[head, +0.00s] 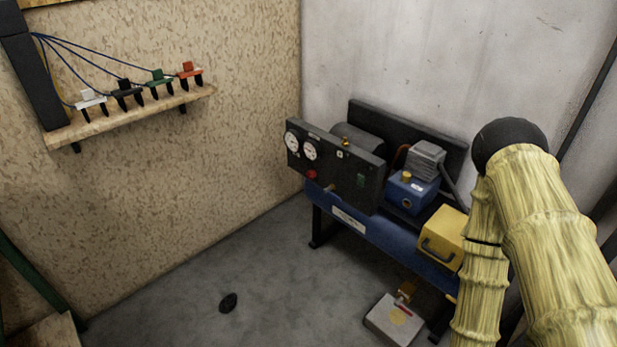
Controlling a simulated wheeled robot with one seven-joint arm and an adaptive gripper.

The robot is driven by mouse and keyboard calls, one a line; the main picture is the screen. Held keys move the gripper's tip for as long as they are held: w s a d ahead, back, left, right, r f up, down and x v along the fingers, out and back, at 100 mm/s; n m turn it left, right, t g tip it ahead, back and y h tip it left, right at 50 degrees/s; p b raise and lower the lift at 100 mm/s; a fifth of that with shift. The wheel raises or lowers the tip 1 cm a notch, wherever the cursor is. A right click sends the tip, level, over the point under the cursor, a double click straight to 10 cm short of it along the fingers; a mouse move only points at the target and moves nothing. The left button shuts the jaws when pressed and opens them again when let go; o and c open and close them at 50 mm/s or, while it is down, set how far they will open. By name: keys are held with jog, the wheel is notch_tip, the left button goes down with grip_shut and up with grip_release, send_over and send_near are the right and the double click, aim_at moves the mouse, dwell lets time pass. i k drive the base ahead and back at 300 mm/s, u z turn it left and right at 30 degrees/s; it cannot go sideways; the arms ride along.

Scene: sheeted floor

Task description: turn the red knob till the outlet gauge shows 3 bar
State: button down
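The red knob (312,174) sits low on the front of a dark panel (338,168), at the left end of a blue bench frame. Two round white gauges, a left gauge (292,142) and a right gauge (309,151), are set in the panel above the knob. Their needles and labels are too small to read, so I cannot tell which is the outlet gauge or what it shows. My arm, in a yellow ribbed sleeve, fills the right side. My gripper is not in view, and nothing of mine touches the knob.
The bench (400,240) also carries a blue unit (408,194) and a yellow box (443,238). A grey box (395,320) stands on the floor by the bench. A dark round object (228,303) lies on open floor. A wall shelf (140,114) holds coloured clamps.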

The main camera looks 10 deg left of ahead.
aim_at(311, 174)
jog(key=u, duration=0.35)
jog(key=k, duration=0.5)
jog(key=u, duration=0.85)
jog(key=i, duration=1.25)
jog(key=z, duration=0.65)
